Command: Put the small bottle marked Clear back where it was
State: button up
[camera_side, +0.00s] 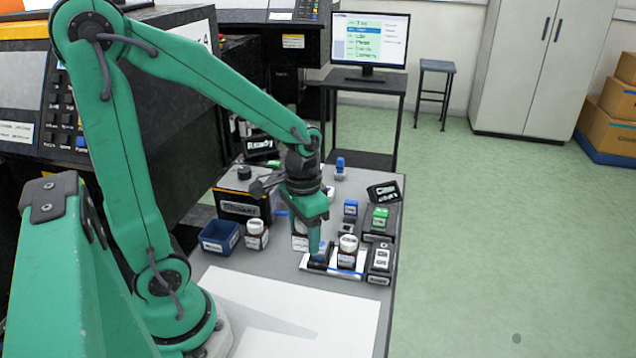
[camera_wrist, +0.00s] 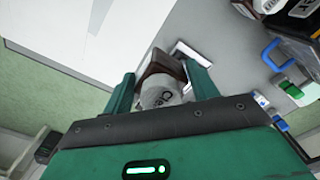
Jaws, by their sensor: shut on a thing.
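My gripper (camera_side: 310,240) points down over the work table, just left of and behind a white tray (camera_side: 345,274). In the wrist view, my gripper (camera_wrist: 162,88) has its two fingers on either side of a small brown bottle with a white cap (camera_wrist: 160,94). The lettering on the cap seems to begin with "Cl"; the rest is hard to read. In the side view this bottle (camera_side: 299,242) is partly hidden behind a finger. I cannot tell whether its base touches the table.
Another brown, white-capped bottle (camera_side: 347,253) stands in the tray. Dark labelled blocks (camera_side: 380,260) are at its right. A blue bin (camera_side: 220,237) and a white-capped bottle (camera_side: 256,235) stand at the left. White sheets (camera_side: 300,310) cover the clear table front.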

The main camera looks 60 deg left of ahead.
jog(key=shift+r, duration=0.25)
dwell(0.3)
